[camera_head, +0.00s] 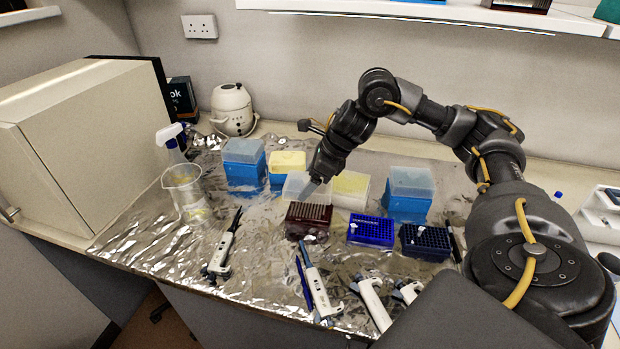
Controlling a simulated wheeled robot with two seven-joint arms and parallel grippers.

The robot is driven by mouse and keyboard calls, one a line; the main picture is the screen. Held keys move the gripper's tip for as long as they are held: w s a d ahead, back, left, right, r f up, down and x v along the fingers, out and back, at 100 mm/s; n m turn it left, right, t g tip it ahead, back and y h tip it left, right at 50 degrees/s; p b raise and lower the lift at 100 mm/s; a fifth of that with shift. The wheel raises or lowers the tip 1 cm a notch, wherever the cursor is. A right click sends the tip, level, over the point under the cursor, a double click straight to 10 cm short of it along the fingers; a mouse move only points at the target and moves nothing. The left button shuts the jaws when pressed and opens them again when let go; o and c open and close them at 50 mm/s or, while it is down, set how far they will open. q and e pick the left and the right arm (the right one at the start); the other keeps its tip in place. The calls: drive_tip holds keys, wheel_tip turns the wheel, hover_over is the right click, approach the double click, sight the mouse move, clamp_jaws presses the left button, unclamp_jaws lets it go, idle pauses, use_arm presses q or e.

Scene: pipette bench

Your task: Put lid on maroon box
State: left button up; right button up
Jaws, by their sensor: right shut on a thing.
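The maroon box (308,224) is a dark red rack with a gridded top, standing on the foil-covered bench near the middle. A clear, frosted lid (297,187) is just behind and above the box's back edge. My right gripper (319,178) comes down from the upper right and is shut on the lid. The lid looks slightly offset from the box toward the back left; I cannot tell whether they touch. The fingertips partly overlap the lid. My left gripper is not in view.
Blue boxes (370,232) and (426,243) stand to the right. Several pipettes (318,290) lie in front. A beaker (185,193) and spray bottle are at left.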

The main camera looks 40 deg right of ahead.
sight(304, 208)
drive_tip(key=shift+d, duration=0.15)
drive_tip(key=shift+f, duration=0.15)
drive_tip(key=shift+f+b, duration=0.2)
drive_tip(key=shift+b, duration=0.15)
drive_tip(key=shift+f+b, duration=1.45)
drive_tip(key=shift+f, duration=0.4)
drive_tip(key=shift+f+b, duration=0.35)
drive_tip(key=shift+f, duration=0.05)
drive_tip(key=shift+f+b, duration=0.55)
drive_tip(key=shift+f, duration=0.1)
drive_tip(key=shift+f, duration=0.1)
drive_tip(key=shift+f+b, duration=0.35)
drive_tip(key=shift+b, duration=0.05)
